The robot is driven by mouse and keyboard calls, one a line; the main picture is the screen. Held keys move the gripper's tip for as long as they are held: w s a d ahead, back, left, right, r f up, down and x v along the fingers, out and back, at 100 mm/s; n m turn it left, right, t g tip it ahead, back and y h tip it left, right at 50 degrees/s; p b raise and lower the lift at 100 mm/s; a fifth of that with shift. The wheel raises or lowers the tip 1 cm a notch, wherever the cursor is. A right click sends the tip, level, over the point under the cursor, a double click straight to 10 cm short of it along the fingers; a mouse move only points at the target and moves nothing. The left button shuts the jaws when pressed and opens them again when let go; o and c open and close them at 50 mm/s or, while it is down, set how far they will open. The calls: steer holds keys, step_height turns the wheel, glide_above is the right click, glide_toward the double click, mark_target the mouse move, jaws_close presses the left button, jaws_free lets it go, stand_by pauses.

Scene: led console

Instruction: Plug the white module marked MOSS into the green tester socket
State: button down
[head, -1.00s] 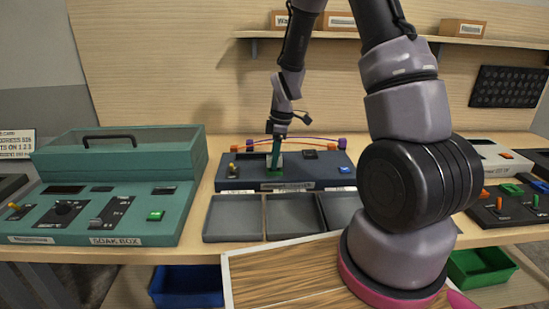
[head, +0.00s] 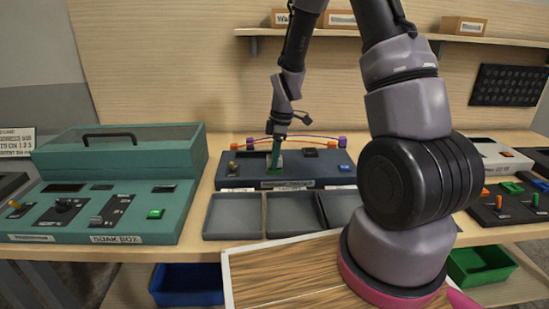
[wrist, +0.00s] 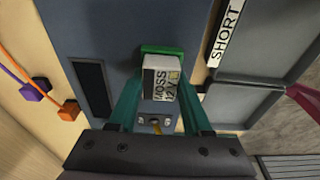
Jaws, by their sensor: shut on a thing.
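The white module marked MOSS 12V (wrist: 161,80) is between the teal fingers of my gripper (wrist: 160,98) in the wrist view. My gripper is shut on it. The module's far end meets or overlaps the green tester socket (wrist: 162,49); I cannot tell how far in it sits. In the head view my gripper (head: 275,160) points down over the dark blue tester (head: 235,178). The module is mostly hidden by the fingers in that view.
Grey trays (head: 235,215) lie in front of the tester, one labelled SHORT (wrist: 226,35) in the wrist view. Orange and purple cable plugs (wrist: 68,112) are behind it. The teal SOAK BOX console (head: 120,220) stands left. My arm hides part of the bench to the right.

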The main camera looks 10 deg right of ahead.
jaws_free()
stand_by(0.3)
steer(key=shift+r, duration=3.5)
steer(key=shift+r, duration=0.1)
